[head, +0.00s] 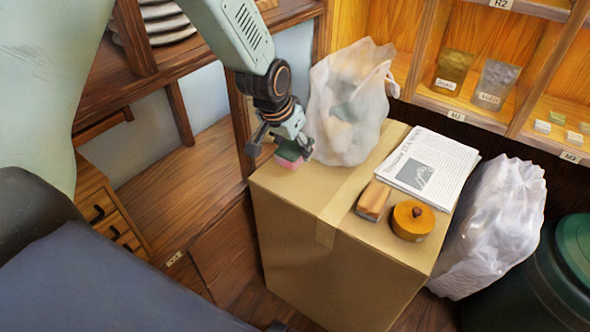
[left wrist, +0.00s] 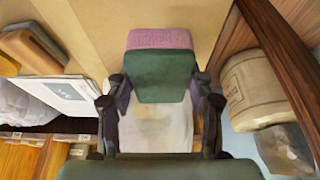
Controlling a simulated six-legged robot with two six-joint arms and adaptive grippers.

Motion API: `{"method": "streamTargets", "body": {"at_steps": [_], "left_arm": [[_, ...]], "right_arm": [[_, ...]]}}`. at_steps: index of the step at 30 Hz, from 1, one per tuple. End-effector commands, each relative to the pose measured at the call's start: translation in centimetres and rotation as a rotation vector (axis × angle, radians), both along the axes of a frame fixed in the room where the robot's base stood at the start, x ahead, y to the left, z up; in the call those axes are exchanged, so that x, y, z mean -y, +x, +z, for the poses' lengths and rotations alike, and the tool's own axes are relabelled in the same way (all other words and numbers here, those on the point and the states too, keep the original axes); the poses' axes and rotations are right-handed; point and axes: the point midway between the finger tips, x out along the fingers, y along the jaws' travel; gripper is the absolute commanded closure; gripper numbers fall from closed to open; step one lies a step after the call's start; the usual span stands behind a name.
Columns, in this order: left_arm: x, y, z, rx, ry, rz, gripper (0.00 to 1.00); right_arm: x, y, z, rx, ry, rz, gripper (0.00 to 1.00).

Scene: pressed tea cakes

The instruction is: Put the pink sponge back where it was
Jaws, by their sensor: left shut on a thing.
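The pink sponge (head: 287,163) has a dark green side and shows at the far left corner of the cardboard box (head: 335,260) in the head view. It also shows in the left wrist view, its pink part (left wrist: 160,39) beyond the green face. My left gripper (head: 288,146) points down over that corner and is shut on the sponge. In the left wrist view its fingers (left wrist: 160,98) flank the green side. I cannot tell whether the sponge touches the box top. My right gripper is not in view.
A whitish plastic bag (head: 347,110) stands right beside the gripper on the box. A newspaper stack (head: 428,165), a wooden block (head: 373,200) and a round wooden box (head: 412,220) lie to the right. Wooden shelves (head: 480,105) stand behind. The box top's front left is clear.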

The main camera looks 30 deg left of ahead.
Motion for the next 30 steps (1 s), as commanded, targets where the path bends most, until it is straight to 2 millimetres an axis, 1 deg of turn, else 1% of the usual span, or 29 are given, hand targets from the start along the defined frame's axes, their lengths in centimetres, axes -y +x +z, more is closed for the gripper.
{"method": "streamTargets", "body": {"at_steps": [1,5,8,12,14,16,23,28,29,30], "left_arm": [[0.0,-0.1,-1.1,-0.002,0.0,0.0,0.72],[0.0,0.0,-2.0,0.001,0.001,-0.001,0.72],[0.0,0.0,-3.3,-0.001,0.0,0.0,0.72],[0.0,0.1,-5.6,-0.001,0.0,0.0,0.72],[0.0,0.2,-6.2,0.001,0.001,-0.001,0.72],[0.0,0.3,-6.5,0.002,0.001,0.0,0.72],[0.0,0.4,-6.3,0.002,0.001,-0.001,0.72],[0.0,0.4,-6.8,0.001,0.001,-0.001,0.72],[0.0,0.4,-6.7,0.001,0.001,-0.001,0.45],[0.0,0.4,-6.7,0.001,0.001,-0.001,0.42]], "right_arm": [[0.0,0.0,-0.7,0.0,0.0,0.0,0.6],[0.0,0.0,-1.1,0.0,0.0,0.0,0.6],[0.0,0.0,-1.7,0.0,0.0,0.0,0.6],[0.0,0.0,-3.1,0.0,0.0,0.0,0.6],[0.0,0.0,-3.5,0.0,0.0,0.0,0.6],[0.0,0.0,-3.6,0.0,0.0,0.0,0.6],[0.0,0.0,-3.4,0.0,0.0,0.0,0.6],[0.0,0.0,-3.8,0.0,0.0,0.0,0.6],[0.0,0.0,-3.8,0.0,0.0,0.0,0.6],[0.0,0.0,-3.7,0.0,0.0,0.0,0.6]]}}
